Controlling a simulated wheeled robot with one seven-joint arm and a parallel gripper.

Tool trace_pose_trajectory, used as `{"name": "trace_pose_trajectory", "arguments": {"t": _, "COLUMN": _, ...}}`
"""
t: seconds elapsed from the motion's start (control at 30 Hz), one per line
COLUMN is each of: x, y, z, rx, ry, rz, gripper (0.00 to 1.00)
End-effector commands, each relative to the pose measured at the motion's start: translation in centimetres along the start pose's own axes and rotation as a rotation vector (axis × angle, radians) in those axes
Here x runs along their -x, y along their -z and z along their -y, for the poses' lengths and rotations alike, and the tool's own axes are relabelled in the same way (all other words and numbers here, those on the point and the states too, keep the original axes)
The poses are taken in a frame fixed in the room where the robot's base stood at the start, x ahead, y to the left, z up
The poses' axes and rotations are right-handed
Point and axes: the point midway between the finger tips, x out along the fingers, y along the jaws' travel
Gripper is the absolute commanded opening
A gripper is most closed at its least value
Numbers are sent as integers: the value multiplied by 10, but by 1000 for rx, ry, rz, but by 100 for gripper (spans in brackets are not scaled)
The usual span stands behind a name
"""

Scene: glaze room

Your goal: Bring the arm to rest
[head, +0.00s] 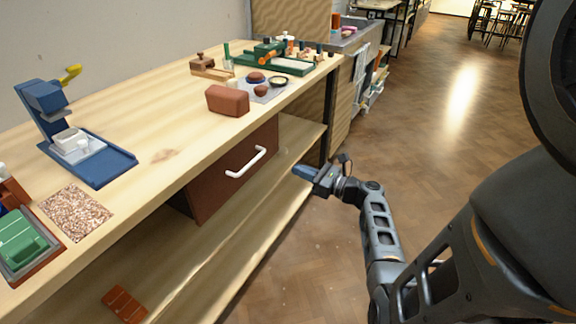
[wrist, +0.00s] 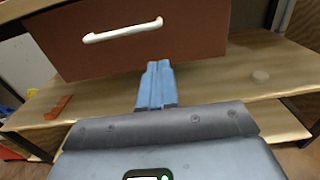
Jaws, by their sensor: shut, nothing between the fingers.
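My gripper (head: 301,171) is in front of the wooden bench, at about the height of its lower shelf, to the right of the brown drawer (head: 212,181). In the wrist view my gripper (wrist: 159,66) has its two blue fingers together, with nothing held. The drawer shows beyond and above the fingertips in the wrist view (wrist: 190,42), with its white handle (wrist: 123,31). I cannot tell the exact gap between the fingertips and the shelf (wrist: 215,82). My arm reaches in from the lower right in the head view.
The bench top (head: 150,158) carries a blue press (head: 90,158), a brown block (head: 227,100) and a green tray (head: 275,64) with small items. A red-brown piece (head: 124,304) lies on the lower shelf. The wooden floor (head: 430,150) right of the bench is clear.

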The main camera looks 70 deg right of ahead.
Motion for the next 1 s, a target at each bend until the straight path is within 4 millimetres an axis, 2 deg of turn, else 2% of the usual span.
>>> {"name": "trace_pose_trajectory", "arguments": {"t": 0.3, "x": 4, "y": 0, "z": -1, "rx": 1, "ry": -1, "rz": -2, "gripper": 0}}
{"name": "trace_pose_trajectory", "arguments": {"t": 0.37, "x": 4, "y": 4, "z": -5, "rx": 10, "ry": -4, "rz": -14, "gripper": 0}}
{"name": "trace_pose_trajectory", "arguments": {"t": 0.43, "x": 4, "y": 15, "z": -19, "rx": 45, "ry": -13, "rz": -52, "gripper": 0}}
{"name": "trace_pose_trajectory", "arguments": {"t": 0.57, "x": 9, "y": 51, "z": -69, "rx": 202, "ry": -56, "rz": -194, "gripper": 0}}
{"name": "trace_pose_trajectory", "arguments": {"t": 0.73, "x": 37, "y": 98, "z": -148, "rx": 561, "ry": -166, "rz": -403, "gripper": 0}}
{"name": "trace_pose_trajectory", "arguments": {"t": 0.87, "x": 70, "y": 113, "z": -197, "rx": 874, "ry": -272, "rz": -505, "gripper": 0}}
{"name": "trace_pose_trajectory", "arguments": {"t": 1.0, "x": 107, "y": 111, "z": -240, "rx": 1234, "ry": -391, "rz": -549, "gripper": 0}}
